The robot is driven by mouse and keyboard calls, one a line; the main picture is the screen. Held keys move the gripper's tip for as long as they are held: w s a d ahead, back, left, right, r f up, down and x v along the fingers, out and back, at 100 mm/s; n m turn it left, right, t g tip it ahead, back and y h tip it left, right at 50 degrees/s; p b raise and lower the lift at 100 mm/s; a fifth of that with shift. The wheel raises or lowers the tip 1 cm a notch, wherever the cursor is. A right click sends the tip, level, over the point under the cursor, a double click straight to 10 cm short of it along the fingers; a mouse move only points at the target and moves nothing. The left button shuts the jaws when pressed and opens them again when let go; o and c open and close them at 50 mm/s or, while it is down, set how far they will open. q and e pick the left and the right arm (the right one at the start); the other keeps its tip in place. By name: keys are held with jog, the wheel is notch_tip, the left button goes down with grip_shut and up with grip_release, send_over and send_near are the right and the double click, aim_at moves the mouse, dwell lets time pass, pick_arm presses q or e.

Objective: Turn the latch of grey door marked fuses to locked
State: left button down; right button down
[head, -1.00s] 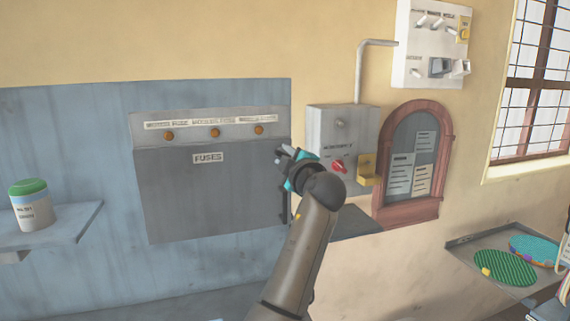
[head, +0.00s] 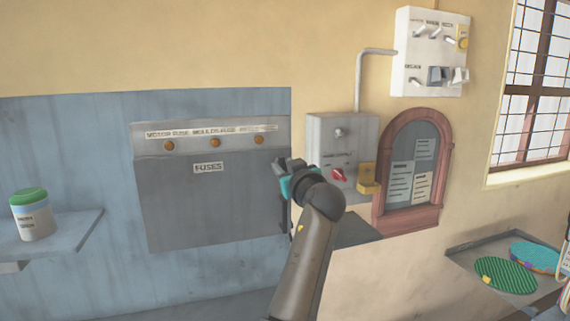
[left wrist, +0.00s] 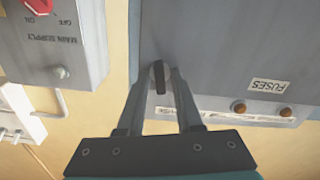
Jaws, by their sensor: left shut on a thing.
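The grey door marked FUSES (head: 205,205) hangs closed on the blue wall panel, left of my left gripper (head: 281,168). The same door fills the upper right of the left wrist view (left wrist: 235,45), where its lettering appears upside down. The latch (left wrist: 159,77) is a small dark handle near the door's edge, between my left gripper's fingertips (left wrist: 159,74). The left gripper is shut on it. In the head view the gripper and wrist hide the latch, and I cannot read a locked or unlocked mark. My right gripper is not in view.
The main supply box (head: 322,130) with a red switch (head: 339,174) stands close right of my gripper. A yellow part (head: 368,180) juts out beside it. A wooden-framed notice board (head: 437,217) is further right. A shelf (head: 75,240) with a green-lidded jar (head: 32,218) is left.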

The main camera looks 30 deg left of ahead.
pick_arm(q)
jog(key=shift+m+p, duration=0.4)
jog(key=shift+m, duration=0.8)
jog(key=c, duration=0.9)
grip_release()
